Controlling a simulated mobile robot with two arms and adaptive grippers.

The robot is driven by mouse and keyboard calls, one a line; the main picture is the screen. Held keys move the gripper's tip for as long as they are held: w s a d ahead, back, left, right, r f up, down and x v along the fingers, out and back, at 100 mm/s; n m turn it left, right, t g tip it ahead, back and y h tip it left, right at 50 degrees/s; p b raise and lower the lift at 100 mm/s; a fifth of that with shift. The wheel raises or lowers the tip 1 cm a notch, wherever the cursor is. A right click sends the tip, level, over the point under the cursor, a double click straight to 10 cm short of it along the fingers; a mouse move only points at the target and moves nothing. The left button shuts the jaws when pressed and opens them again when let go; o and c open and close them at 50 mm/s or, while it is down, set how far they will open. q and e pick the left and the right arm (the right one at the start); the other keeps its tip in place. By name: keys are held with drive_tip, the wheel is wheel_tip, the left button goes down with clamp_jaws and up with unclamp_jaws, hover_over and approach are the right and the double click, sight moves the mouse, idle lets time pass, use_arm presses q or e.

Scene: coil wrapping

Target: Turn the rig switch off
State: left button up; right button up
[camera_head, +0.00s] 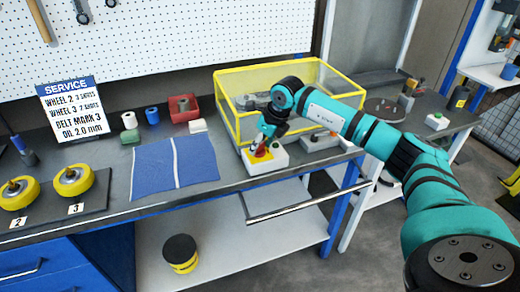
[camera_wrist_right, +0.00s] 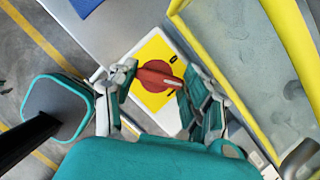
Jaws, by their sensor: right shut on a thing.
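The rig switch (camera_head: 264,160) is a white box with a yellow plate on the bench, in front of the yellow-framed guard. In the right wrist view its red knob (camera_wrist_right: 155,77) sits on the yellow plate (camera_wrist_right: 150,52), with small dark marks near one edge that I cannot read. My right gripper (camera_head: 264,146) reaches down onto the switch. In the right wrist view my right gripper (camera_wrist_right: 157,80) has a finger at each end of the knob and is shut on it. My left gripper is not in view.
The yellow-framed guard (camera_head: 229,123) stands close behind the switch. A blue cloth (camera_head: 175,166) lies to the left. Yellow wheels (camera_head: 72,180) stand at the far left. A grey box with a button (camera_head: 318,141) is right of the switch.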

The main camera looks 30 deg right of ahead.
drive_tip(key=n+y+b, duration=0.1)
drive_tip(key=n, duration=0.1)
drive_tip(key=n+g+y+b, duration=0.1)
drive_tip(key=n, duration=0.2)
drive_tip(key=shift+w+d+n, duration=0.1)
drive_tip(key=shift+w+n, duration=0.1)
drive_tip(key=shift+n, duration=0.1)
drive_tip(key=n+g, duration=0.1)
drive_tip(key=n, duration=0.1)
drive_tip(key=n+g+y+b, duration=0.1)
drive_tip(key=n, duration=0.2)
drive_tip(key=shift+w+r+n, duration=0.1)
drive_tip(key=shift+n, duration=0.2)
drive_tip(key=o, duration=1.2)
drive_tip(key=shift+c, duration=0.2)
drive_tip(key=v, duration=1.2)
